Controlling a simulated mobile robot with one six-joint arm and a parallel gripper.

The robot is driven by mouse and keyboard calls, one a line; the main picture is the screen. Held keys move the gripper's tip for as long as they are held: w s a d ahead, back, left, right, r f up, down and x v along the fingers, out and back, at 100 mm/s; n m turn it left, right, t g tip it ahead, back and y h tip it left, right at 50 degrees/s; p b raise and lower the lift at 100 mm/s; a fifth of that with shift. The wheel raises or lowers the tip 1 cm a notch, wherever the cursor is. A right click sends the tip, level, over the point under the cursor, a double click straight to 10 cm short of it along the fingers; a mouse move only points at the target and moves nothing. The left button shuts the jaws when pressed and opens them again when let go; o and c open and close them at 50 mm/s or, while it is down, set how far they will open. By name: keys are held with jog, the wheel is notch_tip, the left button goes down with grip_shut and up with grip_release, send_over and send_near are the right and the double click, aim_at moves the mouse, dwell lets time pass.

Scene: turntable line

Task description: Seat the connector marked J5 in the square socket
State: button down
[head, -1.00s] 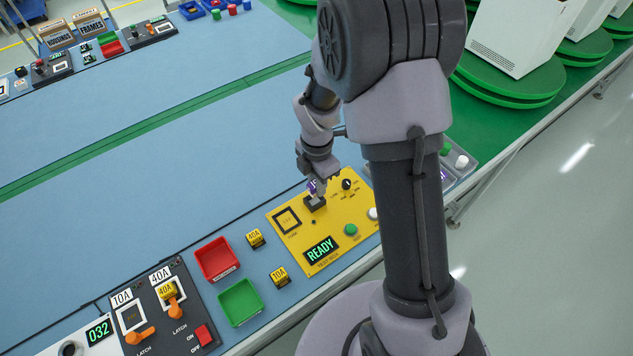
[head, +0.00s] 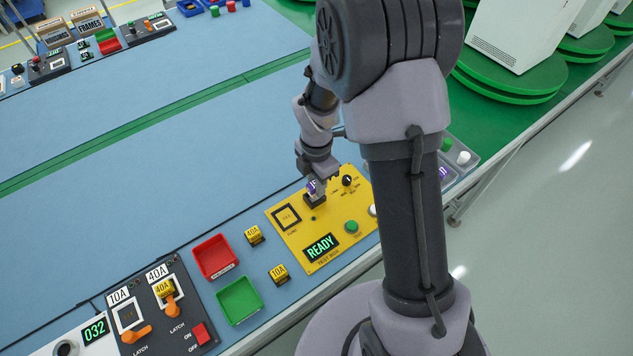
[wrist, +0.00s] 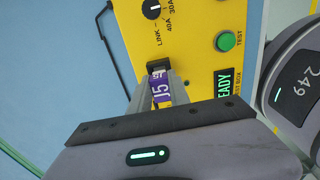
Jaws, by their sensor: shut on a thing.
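The purple connector marked J5 (wrist: 161,90) is between the fingers of my gripper (wrist: 164,97), which is shut on it. In the head view the purple connector (head: 312,187) shows at my gripper (head: 317,181), over a small dark block-shaped socket (head: 315,202) on the yellow test panel (head: 324,234). In the wrist view the dark socket (wrist: 158,66) lies just ahead of the connector. Whether the connector touches or enters it, I cannot tell. A square black-framed opening (head: 287,217) is to the left on the panel.
The panel has a READY display (head: 320,248), a black knob (head: 348,180) and a green button (head: 351,227). Red (head: 213,257) and green (head: 239,301) bins and two yellow fuses (head: 254,235) stand left. The blue mat (head: 150,210) is largely clear.

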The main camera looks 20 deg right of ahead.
jog(key=shift+f+b, duration=0.65)
jog(key=shift+f, duration=0.4)
jog(key=c, duration=1.1)
grip_release()
jog(key=shift+c, duration=0.2)
notch_tip(320, 180, up, 17)
jog(key=p, duration=0.7)
jog(key=shift+r, duration=0.2)
